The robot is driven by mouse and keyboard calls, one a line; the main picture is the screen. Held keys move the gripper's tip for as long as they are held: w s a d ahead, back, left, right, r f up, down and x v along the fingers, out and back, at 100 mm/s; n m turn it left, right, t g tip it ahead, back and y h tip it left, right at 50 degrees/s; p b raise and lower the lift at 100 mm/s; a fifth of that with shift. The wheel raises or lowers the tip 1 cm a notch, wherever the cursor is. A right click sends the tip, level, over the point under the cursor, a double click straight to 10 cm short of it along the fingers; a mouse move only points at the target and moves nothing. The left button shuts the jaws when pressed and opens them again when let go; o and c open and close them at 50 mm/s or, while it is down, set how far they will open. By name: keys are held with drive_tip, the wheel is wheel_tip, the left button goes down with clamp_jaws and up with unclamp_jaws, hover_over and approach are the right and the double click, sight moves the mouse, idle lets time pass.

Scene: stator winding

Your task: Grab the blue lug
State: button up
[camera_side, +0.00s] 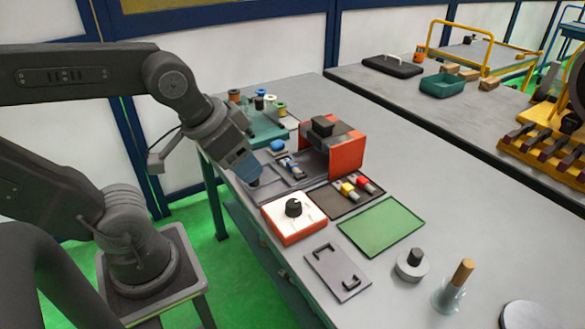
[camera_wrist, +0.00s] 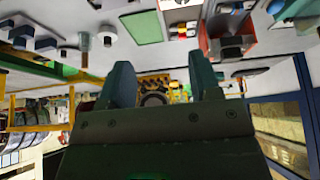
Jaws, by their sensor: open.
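A small blue and white piece that looks like the blue lug (camera_side: 291,166) lies in the shallow grey tray (camera_side: 268,181), left of the orange-sided box in the side view. A larger blue block (camera_side: 278,146) sits just behind it. My gripper (camera_side: 252,180) hangs tilted near the left end of the grey tray, apart from the blue lug. In the wrist view its two fingers (camera_wrist: 163,78) are spread with nothing between them.
An orange box (camera_side: 345,157) with a dark top stands right of the lug. A dark tray (camera_side: 328,201) holds red and yellow lugs. A white-topped orange unit with a black knob (camera_side: 293,208) is in front. A green mat (camera_side: 381,227) lies empty. Spools (camera_side: 259,102) stand behind.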

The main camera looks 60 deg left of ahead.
idle(0.7)
drive_tip(key=m+g+y, duration=0.4)
drive_tip(key=m+g, duration=0.1)
drive_tip(key=m, duration=1.4)
hover_over(292, 163)
drive_tip(key=d, duration=0.3)
wheel_tip(292, 163, down, 16)
drive_tip(key=shift+a+r, duration=0.15)
drive_tip(key=shift+a+x, duration=0.15)
drive_tip(key=shift+x, duration=1.3)
drive_tip(key=shift+a+x, duration=0.1)
drive_tip(key=shift+x, duration=1.3)
drive_tip(key=shift+r, duration=0.1)
drive_tip(key=c, duration=1)
